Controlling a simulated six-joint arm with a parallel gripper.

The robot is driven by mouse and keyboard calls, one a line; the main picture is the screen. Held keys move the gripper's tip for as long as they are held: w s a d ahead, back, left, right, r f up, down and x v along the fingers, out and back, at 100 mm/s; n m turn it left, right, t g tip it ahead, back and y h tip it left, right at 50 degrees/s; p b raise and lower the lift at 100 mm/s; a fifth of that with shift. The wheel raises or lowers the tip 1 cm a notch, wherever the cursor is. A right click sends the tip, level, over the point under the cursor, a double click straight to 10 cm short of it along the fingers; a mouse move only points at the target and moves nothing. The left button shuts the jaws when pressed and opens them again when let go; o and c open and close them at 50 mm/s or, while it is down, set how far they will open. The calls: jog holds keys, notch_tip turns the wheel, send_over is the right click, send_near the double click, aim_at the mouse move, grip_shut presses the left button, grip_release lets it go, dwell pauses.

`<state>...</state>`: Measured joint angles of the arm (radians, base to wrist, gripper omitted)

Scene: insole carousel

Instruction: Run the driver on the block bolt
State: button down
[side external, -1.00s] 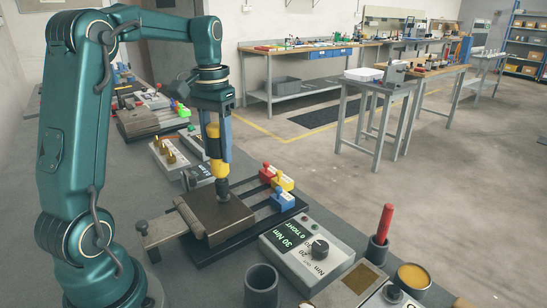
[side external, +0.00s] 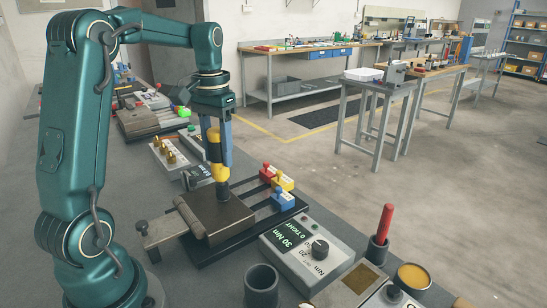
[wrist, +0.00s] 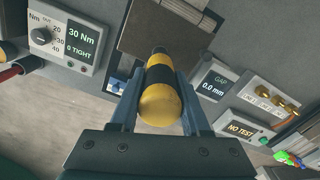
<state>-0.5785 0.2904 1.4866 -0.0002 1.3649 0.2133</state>
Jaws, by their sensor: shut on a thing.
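My gripper (side external: 214,158) is shut on the yellow-and-black driver (side external: 219,172). The driver is close to upright above the brown metal block (side external: 230,220), its dark lower end at the block's top face. In the wrist view the driver (wrist: 160,105) lies between my two fingers (wrist: 158,105), with its dark tip against the block (wrist: 140,28). The bolt cannot be told apart from the driver's end, so I cannot tell whether they touch. The torque box (side external: 300,245) reads 30 Nm and 0 TIGHT.
Red, yellow and blue pieces (side external: 282,200) stand on a rack right of the block. A gap gauge (wrist: 210,85) reads 0.0 mm. A NO TEST box (wrist: 240,127) stands near it. A grey cup (side external: 261,285) and a red-handled tool (side external: 384,222) stand in front.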

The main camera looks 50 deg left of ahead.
aim_at(216, 129)
jog(key=shift+f, duration=0.5)
dwell(2.2)
jog(key=shift+r, duration=2.8)
